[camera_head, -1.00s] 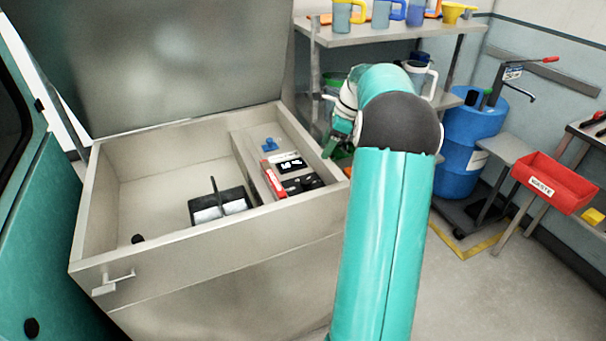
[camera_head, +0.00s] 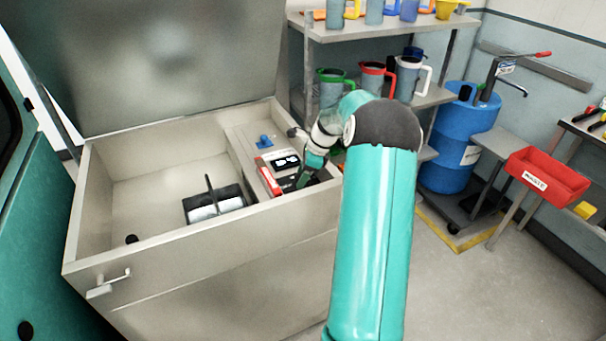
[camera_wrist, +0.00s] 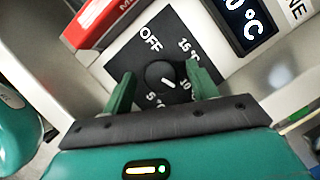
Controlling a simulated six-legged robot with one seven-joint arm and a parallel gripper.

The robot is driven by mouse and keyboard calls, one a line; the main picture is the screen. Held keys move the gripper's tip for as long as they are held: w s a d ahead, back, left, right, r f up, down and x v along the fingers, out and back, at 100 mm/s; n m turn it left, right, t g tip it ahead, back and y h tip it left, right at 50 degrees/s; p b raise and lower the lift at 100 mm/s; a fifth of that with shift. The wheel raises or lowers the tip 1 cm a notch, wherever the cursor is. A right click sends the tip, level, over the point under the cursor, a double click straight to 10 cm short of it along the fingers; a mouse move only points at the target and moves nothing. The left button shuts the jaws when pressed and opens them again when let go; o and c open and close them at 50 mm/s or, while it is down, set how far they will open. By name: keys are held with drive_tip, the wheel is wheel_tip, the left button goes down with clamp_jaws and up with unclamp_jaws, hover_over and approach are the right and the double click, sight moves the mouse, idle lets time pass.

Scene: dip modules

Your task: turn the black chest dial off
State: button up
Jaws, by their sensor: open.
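The black dial (camera_wrist: 160,76) shows in the wrist view on a black square plate (camera_wrist: 138,50) marked OFF, 5, 10 and 15 °C. Its white pointer line slants and points toward the lower right, between the 5 and 10 marks, away from OFF. My gripper (camera_wrist: 161,88) is open, with one green finger on each side of the dial. I cannot tell whether the fingers touch it. In the head view my gripper (camera_head: 306,178) is over the right ledge of the open steel chest (camera_head: 150,258) and hides most of the dial plate.
A red box (camera_head: 270,180) lies beside the dial plate. A digital display (camera_head: 283,161) and a blue valve (camera_head: 264,141) are further back on the ledge. A black-handled divided basket (camera_head: 214,205) stands inside the chest. The lid is raised behind.

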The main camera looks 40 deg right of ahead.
drive_tip(key=shift+c, duration=0.2)
drive_tip(key=c, duration=0.9)
drive_tip(key=shift+c, duration=0.2)
